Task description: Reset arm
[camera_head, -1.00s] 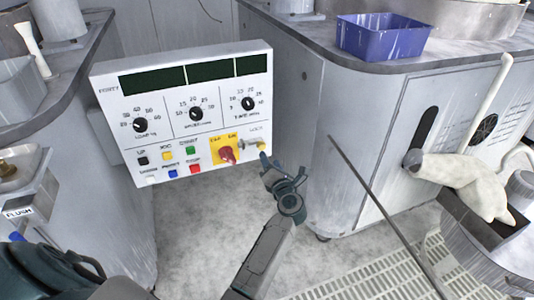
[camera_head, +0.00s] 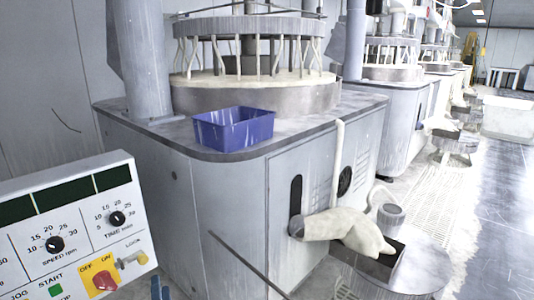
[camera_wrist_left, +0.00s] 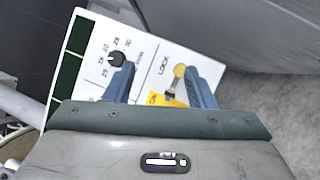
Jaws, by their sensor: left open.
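The white control panel (camera_head: 75,225) stands at the lower left of the head view, with dark displays, dials and coloured buttons. Its red switch (camera_head: 103,281) sits on a yellow plate, with a brass key lock (camera_head: 131,260) beside it. My left gripper (camera_head: 160,288) shows only as blue fingertips at the bottom edge, just right of the panel. In the left wrist view the gripper (camera_wrist_left: 160,78) is open, with the panel (camera_wrist_left: 148,42) behind its fingers. The lock's brass key (camera_wrist_left: 179,71) appears near the right finger; contact cannot be told. My right gripper is not in view.
A grey polishing machine (camera_head: 225,215) fills the middle, with a blue bin (camera_head: 234,128) on its top ledge. A pale cloth-like sleeve (camera_head: 345,228) hangs at its front. More machines recede at the right beside open floor (camera_head: 500,200).

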